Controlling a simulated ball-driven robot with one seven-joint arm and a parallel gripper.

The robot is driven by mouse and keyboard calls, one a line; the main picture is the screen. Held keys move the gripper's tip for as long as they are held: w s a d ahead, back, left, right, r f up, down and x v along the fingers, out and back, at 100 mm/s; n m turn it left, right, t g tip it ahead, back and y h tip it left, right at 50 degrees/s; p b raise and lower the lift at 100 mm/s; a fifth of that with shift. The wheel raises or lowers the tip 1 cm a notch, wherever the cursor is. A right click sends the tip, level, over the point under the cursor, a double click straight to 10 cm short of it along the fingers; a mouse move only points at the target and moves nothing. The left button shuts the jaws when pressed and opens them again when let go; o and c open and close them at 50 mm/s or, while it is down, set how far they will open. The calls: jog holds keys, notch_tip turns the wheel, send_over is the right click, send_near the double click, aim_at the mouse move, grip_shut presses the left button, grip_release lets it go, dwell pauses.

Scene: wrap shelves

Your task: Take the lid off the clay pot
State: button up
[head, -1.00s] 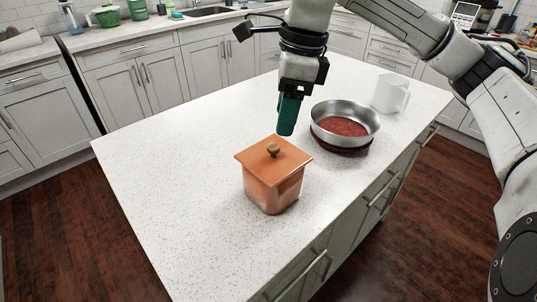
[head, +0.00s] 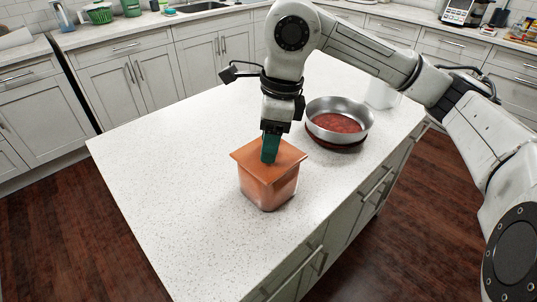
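The clay pot (head: 268,192) is a square, orange-brown vessel standing on the white island counter. Its flat square lid (head: 250,159) sits on top of it. My gripper (head: 269,160) points down over the middle of the lid, with its green fingers at the place of the knob. The knob is hidden behind the fingers. I cannot tell whether the fingers are closed on the knob or only around it.
A metal pan with red contents (head: 311,122) stands on a dark round base to the right of the pot. A white pitcher (head: 382,95) is behind the pan, partly covered by my arm. The counter left of the pot (head: 170,180) is clear.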

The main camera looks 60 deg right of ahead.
grip_shut()
jog(key=shift+r, duration=0.15)
dwell(0.4)
jog(key=shift+r, duration=0.3)
notch_tip(320, 180, up, 2)
jog(key=shift+r+b, duration=0.15)
jog(key=shift+b, duration=0.3)
jog(key=s+a+r+b, duration=0.1)
jog(key=s+a+r, duration=0.2)
jog(key=s+r, duration=0.6)
jog(key=s, duration=0.4)
jog(key=shift+s+a+r, duration=0.25)
jog(key=shift+a+r, duration=0.05)
jog(key=shift+r, duration=0.1)
